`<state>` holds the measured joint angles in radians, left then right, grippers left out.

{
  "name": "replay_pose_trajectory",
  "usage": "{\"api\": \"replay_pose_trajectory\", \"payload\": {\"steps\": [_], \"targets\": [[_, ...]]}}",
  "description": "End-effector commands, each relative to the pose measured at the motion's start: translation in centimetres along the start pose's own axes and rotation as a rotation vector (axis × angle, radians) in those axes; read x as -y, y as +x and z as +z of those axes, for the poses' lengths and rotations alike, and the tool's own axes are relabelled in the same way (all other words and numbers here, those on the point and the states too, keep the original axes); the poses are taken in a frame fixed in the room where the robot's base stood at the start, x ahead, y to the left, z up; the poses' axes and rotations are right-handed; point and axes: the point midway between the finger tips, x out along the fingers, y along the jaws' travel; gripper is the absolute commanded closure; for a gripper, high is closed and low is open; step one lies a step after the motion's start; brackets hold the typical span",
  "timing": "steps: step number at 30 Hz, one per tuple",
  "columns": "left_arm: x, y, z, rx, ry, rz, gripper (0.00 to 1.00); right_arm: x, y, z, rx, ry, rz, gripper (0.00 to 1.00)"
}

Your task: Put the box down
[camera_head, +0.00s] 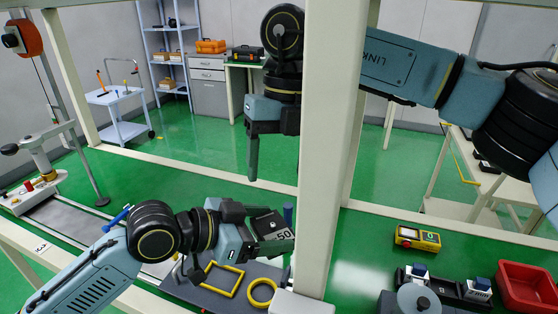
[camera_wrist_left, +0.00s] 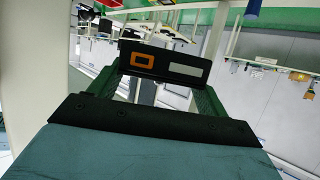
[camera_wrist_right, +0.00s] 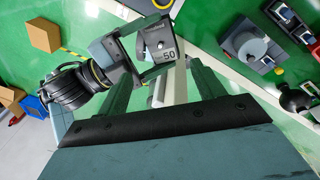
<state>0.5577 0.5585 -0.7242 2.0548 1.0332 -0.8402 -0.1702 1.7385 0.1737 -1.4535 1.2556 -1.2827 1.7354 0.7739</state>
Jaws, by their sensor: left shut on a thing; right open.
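The box (camera_head: 268,224) is small and dark grey with a pale label reading 50. My left gripper (camera_head: 276,234) is shut on it and holds it tilted above the dark grey surface. In the left wrist view the box (camera_wrist_left: 164,62) spans between the two fingers, with an orange square and a pale patch on the side seen. It also shows in the right wrist view (camera_wrist_right: 160,46), still between the left fingers. My right gripper (camera_head: 254,160) hangs higher, behind the cream post, open and empty. Its open fingers show in the right wrist view (camera_wrist_right: 160,85).
A cream post (camera_head: 330,140) stands just right of the box. A yellow square frame (camera_head: 222,280) and a yellow ring (camera_head: 262,292) lie on the dark surface (camera_head: 200,297) below. A yellow device (camera_head: 417,237), a red bin (camera_head: 527,285) and a grey fixture are at the right.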

Motion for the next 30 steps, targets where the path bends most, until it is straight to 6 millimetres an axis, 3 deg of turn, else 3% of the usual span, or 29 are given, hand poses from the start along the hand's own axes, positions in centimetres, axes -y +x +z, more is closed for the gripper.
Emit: {"api": "replay_pose_trajectory", "payload": {"steps": [5, 15, 21, 30], "targets": [[0.0, 0.0, -0.1, -0.002, 0.0, 0.0, 0.49, 0.1, 1.6, 0.0, -0.002, -0.018, -0.003, 0.32], [0.0, 0.0, -0.1, -0.002, 0.0, 0.0, 0.49, 0.1, 8.0, -0.1, -0.002, -0.016, -0.002, 0.32], [0.0, 0.0, -0.1, -0.002, 0.0, 0.0, 0.49, 0.1, 10.8, 0.0, -0.001, -0.013, -0.002, 0.32], [0.0, 0.0, -0.1, -0.002, 0.0, 0.0, 0.49, 0.1, 12.0, 0.0, 0.001, -0.014, -0.002, 0.32]]}}
